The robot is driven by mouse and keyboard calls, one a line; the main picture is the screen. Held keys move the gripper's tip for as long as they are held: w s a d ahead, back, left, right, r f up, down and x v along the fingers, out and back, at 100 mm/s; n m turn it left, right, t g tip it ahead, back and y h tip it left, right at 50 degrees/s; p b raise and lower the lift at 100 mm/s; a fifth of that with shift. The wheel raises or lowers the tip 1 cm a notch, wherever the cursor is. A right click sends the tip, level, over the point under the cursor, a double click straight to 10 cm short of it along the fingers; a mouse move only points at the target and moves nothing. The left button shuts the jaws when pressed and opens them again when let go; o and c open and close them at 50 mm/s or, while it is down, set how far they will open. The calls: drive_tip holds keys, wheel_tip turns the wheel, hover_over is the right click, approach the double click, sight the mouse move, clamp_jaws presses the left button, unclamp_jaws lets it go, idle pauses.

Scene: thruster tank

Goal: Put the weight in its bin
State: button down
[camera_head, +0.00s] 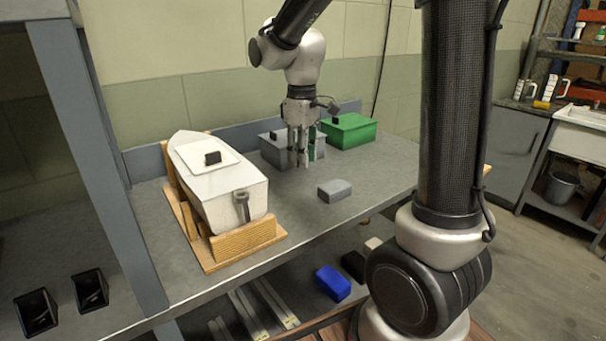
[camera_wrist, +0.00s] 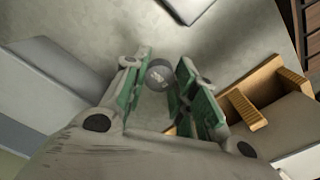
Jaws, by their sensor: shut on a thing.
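My gripper (camera_head: 301,160) hangs fingers down over the bench, in front of the grey box. The wrist view shows its green-padded fingers (camera_wrist: 168,88) closed on a small round grey weight (camera_wrist: 159,75) near their tips. In the head view the weight is too small or hidden to make out. A grey box (camera_head: 270,153) with a black knob stands just behind the gripper, and a green box (camera_head: 352,133) with a black knob stands to its right. Two small black open bins (camera_head: 37,312) (camera_head: 90,290) sit at the lower left. I cannot tell which is the weight's bin.
A white model boat (camera_head: 228,193) rests in a wooden cradle (camera_head: 248,241) on the left of the bench. A loose grey block (camera_head: 334,190) lies right of the gripper. A blue block (camera_head: 333,283) lies on the lower shelf. A grey upright post (camera_head: 98,150) stands left of the boat.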

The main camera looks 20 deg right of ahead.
sight(302, 187)
drive_tip(key=shift+f, duration=3.05)
drive_tip(key=shift+f, duration=0.15)
drive_tip(key=c, duration=1.1)
unclamp_jaws()
drive_tip(key=shift+c, duration=0.2)
